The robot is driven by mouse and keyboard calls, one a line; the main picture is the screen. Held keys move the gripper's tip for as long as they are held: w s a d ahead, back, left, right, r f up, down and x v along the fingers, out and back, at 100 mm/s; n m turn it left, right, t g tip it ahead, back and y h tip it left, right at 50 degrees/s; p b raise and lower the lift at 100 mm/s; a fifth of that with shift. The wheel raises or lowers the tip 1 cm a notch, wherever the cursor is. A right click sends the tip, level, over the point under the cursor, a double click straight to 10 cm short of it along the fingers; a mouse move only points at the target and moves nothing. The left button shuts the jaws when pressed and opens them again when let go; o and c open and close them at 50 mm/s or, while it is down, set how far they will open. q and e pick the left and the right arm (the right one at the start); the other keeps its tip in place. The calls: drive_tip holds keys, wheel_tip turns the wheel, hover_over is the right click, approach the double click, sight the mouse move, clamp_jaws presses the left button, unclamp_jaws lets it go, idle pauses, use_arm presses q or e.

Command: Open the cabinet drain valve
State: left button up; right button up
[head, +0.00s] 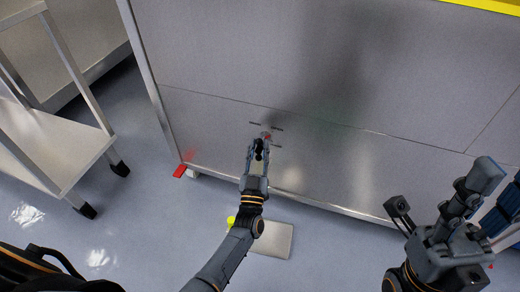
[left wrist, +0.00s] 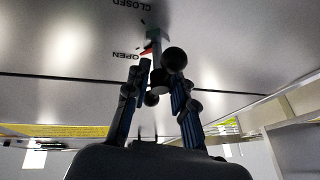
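The drain valve (head: 267,136) is on the lower front panel of the big metal cabinet (head: 330,70). It has a grey stem, dark round knobs and a red part, seen closely in the left wrist view (left wrist: 154,38). The upside-down labels CLOSED (left wrist: 131,5) and OPEN (left wrist: 128,56) are on the panel; the red part lies near OPEN. My left gripper (head: 261,147) is at the valve, its fingers on either side of the handle (left wrist: 158,82). Whether they touch it I cannot tell. My right gripper (head: 440,200) is open and empty, in front of the cabinet at right.
A metal cart (head: 85,145) on casters stands at the left. A red piece (head: 180,171) sits by the cabinet's lower left corner. A pale flat plate (head: 272,241) and a small yellow thing (head: 231,220) are on the floor below my left arm. Blue things (head: 508,210) stand at far right.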

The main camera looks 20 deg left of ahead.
use_arm(q)
drive_tip(key=shift+o, duration=0.7)
drive_tip(key=shift+a, duration=0.25)
drive_tip(key=shift+d+f, duration=0.1)
drive_tip(key=shift+s, duration=0.1)
drive_tip(key=shift+s+d+f, duration=0.1)
drive_tip(key=shift+s+f, duration=0.05)
drive_tip(key=shift+s, duration=0.05)
drive_tip(key=v, duration=1.1)
drive_tip(key=shift+s, duration=0.2)
